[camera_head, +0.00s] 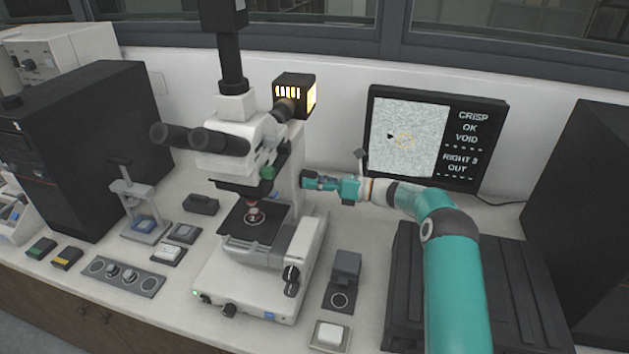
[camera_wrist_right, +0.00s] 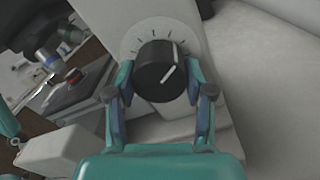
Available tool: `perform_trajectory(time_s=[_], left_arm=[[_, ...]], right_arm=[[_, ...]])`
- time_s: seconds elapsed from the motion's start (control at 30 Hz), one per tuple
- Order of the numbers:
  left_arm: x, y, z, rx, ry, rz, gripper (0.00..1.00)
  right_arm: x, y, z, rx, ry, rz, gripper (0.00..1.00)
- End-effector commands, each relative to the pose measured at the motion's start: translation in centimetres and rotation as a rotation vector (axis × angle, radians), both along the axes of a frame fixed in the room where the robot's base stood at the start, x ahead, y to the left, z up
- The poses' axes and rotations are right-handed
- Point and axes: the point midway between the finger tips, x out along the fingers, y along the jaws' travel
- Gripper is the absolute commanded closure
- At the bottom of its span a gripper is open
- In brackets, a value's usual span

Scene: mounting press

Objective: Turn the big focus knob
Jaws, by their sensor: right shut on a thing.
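The big focus knob (camera_wrist_right: 160,72) is a black round knob with a white pointer line. It sits on the white side of the microscope, with tick marks around its upper edge. In the right wrist view my right gripper (camera_wrist_right: 160,88) has one finger on each side of the knob and is shut on it. The pointer line slants toward the upper right in the wrist view.
A monitor (camera_head: 435,137) stands behind my right arm, reading "CRISP OK VOID" and "RIGHT 3 OUT". A lit lamp housing (camera_head: 296,94) is behind the microscope. Smaller black knobs (camera_head: 291,274) sit low on its base. A dark block (camera_head: 345,266) stands at the front right.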

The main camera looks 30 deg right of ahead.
Motion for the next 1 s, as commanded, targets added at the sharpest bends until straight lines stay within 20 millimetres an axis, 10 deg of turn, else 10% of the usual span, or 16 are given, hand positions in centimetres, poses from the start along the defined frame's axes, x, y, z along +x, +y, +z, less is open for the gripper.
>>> perform_trajectory(time_s=[0.57,0.6,0.7,1.0], left_arm=[[0.0,0.0,0.13,0.0,0.0,0.0,0.6],[0.0,0.0,0.13,0.0,0.0,0.0,0.6],[0.0,0.0,0.13,0.0,0.0,0.0,0.6],[0.0,0.0,0.12,0.0,0.0,0.0,0.6]], right_arm=[[0.13,-0.2,0.27,0.037,0.028,-0.008,0.82],[0.13,-0.19,0.27,0.037,0.028,-0.008,0.43],[0.11,-0.14,0.21,0.037,0.029,-0.005,0.26],[0.08,-0.03,0.1,0.037,0.03,-0.002,0.22]])
